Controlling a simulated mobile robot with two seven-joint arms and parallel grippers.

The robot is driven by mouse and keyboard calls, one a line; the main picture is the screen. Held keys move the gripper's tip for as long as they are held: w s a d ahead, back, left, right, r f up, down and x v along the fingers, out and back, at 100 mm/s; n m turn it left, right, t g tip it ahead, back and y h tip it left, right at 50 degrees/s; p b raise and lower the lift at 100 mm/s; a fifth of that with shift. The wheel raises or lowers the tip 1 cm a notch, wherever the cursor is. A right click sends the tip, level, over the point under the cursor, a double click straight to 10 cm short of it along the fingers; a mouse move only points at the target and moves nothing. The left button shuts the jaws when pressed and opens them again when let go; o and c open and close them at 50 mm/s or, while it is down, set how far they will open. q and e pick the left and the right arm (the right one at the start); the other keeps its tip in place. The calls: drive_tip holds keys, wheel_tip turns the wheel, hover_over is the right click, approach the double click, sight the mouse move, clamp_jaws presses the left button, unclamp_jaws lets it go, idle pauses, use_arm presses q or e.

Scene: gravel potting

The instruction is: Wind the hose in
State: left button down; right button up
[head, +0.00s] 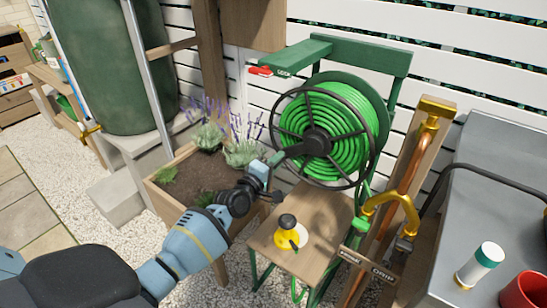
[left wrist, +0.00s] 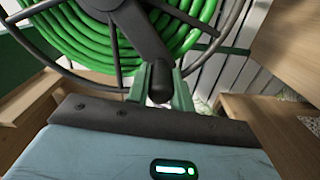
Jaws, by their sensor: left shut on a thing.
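The green hose (head: 349,118) lies coiled on a reel with a black spoked wheel, mounted on a green stand against the white fence. The coil also shows in the left wrist view (left wrist: 82,52). A dark crank arm runs from the hub (head: 316,141) toward the lower left. My left gripper (head: 274,163) is shut on the crank handle at its end. In the left wrist view the black handle knob (left wrist: 160,86) sits between the two fingers. The fingers partly hide the handle. My right gripper is not in view.
A wooden planter (head: 160,200) with lavender stands behind my left forearm. Copper pipework with a yellow tap (head: 395,200) and a grey table (head: 505,180) are to the right.

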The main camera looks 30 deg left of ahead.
use_arm(q)
drive_tip(key=d+f+n+b, duration=0.2)
drive_tip(key=d+f+n, duration=0.2)
drive_tip(key=d+n, duration=0.4)
drive_tip(key=shift+s+d+f+n, duration=0.15)
drive_tip(key=shift+d+f+n, duration=0.1)
drive_tip(key=shift+n, duration=0.75)
drive_tip(key=shift+d, duration=0.1)
drive_tip(key=c, duration=1.2)
unclamp_jaws()
drive_tip(key=shift+c, duration=0.2)
